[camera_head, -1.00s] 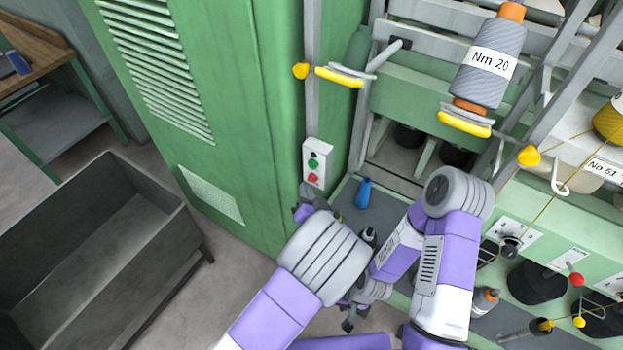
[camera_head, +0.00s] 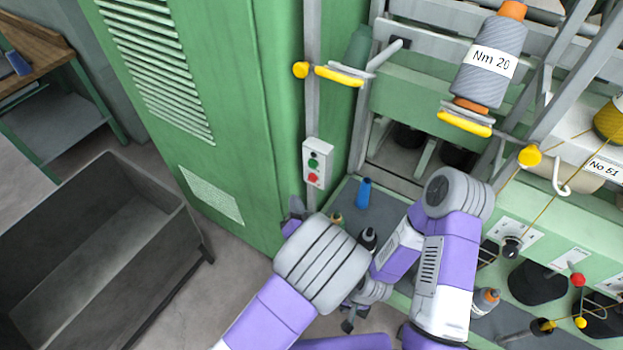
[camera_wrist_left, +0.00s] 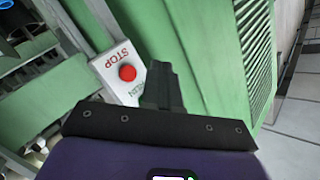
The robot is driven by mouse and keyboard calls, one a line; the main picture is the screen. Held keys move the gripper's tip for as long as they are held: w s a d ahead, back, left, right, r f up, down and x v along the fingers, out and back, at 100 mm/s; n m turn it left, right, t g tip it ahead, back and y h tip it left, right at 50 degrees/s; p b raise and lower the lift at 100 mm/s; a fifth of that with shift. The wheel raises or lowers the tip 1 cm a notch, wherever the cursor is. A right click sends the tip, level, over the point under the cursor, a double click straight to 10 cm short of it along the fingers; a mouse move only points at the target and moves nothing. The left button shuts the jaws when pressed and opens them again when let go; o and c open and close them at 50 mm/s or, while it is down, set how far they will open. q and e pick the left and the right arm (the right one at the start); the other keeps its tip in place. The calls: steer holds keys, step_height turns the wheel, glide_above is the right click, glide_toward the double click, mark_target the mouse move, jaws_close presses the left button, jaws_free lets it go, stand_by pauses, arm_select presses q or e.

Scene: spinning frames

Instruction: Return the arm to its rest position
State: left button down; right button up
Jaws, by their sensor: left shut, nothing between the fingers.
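My left arm comes in from the lower left in the head view. Its purple hand (camera_head: 293,214) shows just past the grey wrist joint, in front of the green cabinet, and the fingers are mostly hidden there. In the left wrist view the left gripper (camera_wrist_left: 161,76) is shut and empty, its dark fingers just in front of the control box (camera_wrist_left: 118,75) with a red STOP button. My right arm is folded at the lower middle right. Its gripper (camera_head: 350,318) hangs low behind the left wrist, and its jaws are too small to read.
The green cabinet (camera_head: 225,110) stands close to the left arm, and the control box (camera_head: 317,163) is mounted beside it. Blue (camera_head: 363,193) and dark (camera_head: 369,238) bottles stand on the grey shelf. A grey bin (camera_head: 95,240) is at the left. The spinning frame with bobbins (camera_head: 492,62) fills the right.

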stand_by(0.6)
arm_select(q)
steer(key=s+a+f+n+g+h+b, duration=0.1)
steer(key=s+a+f+n+g+b, duration=0.2)
steer(key=f, duration=0.8)
steer(key=s+a+f+n+g+b, duration=0.1)
steer(key=s+a+f+g+b, duration=0.3)
steer(key=f, duration=0.8)
steer(key=s+a+f+n+g+h+b, duration=0.2)
steer(key=s+f+n+g+h+b, duration=0.2)
steer(key=s+f+g, duration=0.4)
steer(key=s+f+h+b, duration=0.1)
steer(key=s+f, duration=0.3)
steer(key=s, duration=0.1)
steer(key=shift+s+a+g+h, duration=0.15)
steer(key=shift+s+g+h, duration=0.15)
steer(key=shift+s+h, duration=0.1)
